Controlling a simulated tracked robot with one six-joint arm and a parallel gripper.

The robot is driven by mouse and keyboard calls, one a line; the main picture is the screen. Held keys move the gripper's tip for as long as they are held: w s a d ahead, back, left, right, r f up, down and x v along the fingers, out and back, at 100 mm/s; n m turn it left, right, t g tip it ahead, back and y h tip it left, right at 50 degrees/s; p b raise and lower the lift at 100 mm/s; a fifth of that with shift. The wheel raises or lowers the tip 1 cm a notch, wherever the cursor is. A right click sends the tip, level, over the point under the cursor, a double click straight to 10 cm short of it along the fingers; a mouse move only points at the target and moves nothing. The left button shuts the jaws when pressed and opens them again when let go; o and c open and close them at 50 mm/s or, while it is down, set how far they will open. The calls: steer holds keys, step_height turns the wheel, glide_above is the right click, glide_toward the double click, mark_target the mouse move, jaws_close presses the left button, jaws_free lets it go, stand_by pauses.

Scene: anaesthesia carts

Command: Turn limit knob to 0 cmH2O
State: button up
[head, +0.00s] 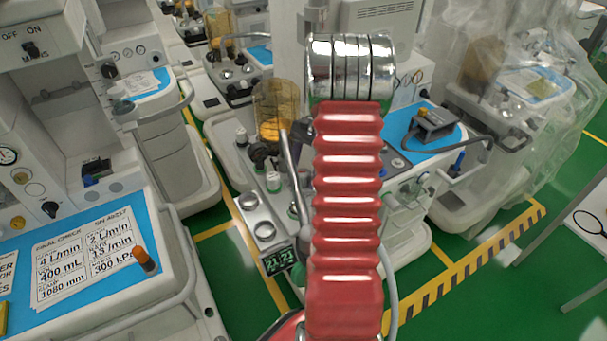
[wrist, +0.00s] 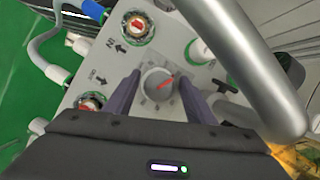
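The limit knob (wrist: 159,83) is a round grey dial with a red pointer line, on a light grey panel (wrist: 75,97) in the wrist view. Its red line slants up to the right; the marks around it are too small to read. My gripper (wrist: 159,77) is open, with one dark purple finger on the left of the knob and one on the right. Gaps show between fingers and knob, and I cannot tell how far the fingertips are from the panel. In the head view my red arm hides the gripper and the knob.
Two ports with arrows, an upper one (wrist: 138,27) and a lower one (wrist: 90,102), sit left of the knob. A thick grey tube (wrist: 245,60) passes close on the right. In the head view, a bellows (head: 274,112) and a blue-topped shelf (head: 420,150) flank my arm.

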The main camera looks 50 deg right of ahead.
steer(key=shift+o, duration=0.4)
steer(key=v, duration=0.7)
steer(key=shift+r, duration=0.15)
steer(key=shift+d, duration=0.1)
steer(key=shift+s, duration=0.1)
